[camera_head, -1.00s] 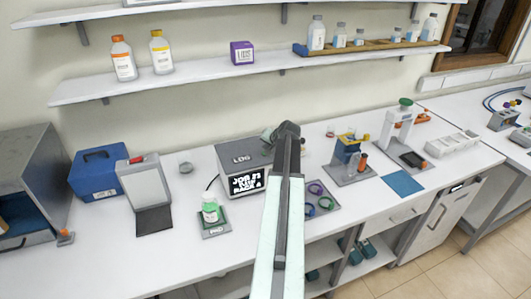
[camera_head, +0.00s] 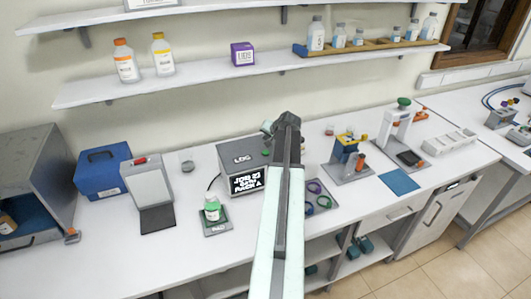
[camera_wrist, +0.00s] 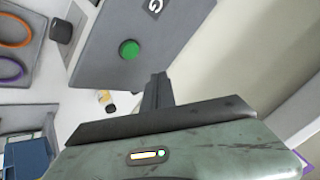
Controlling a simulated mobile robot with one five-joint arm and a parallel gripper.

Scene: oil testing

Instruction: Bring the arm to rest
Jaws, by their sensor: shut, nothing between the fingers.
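My arm reaches up the middle of the head view, over the bench front. In the wrist view my gripper (camera_wrist: 156,88) shows as narrow dark fingers, shut and empty. Beside them is the grey box's face with a round green button (camera_wrist: 129,49). I cannot tell from these views whether the fingers touch the box; they appear apart from it.
A tray of coloured rings (camera_head: 319,198) lies to the right. A grey-and-yellow stand (camera_head: 347,160) is beyond. Shelves with bottles (camera_head: 250,75) run above. A blue case (camera_head: 101,170) stands at left.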

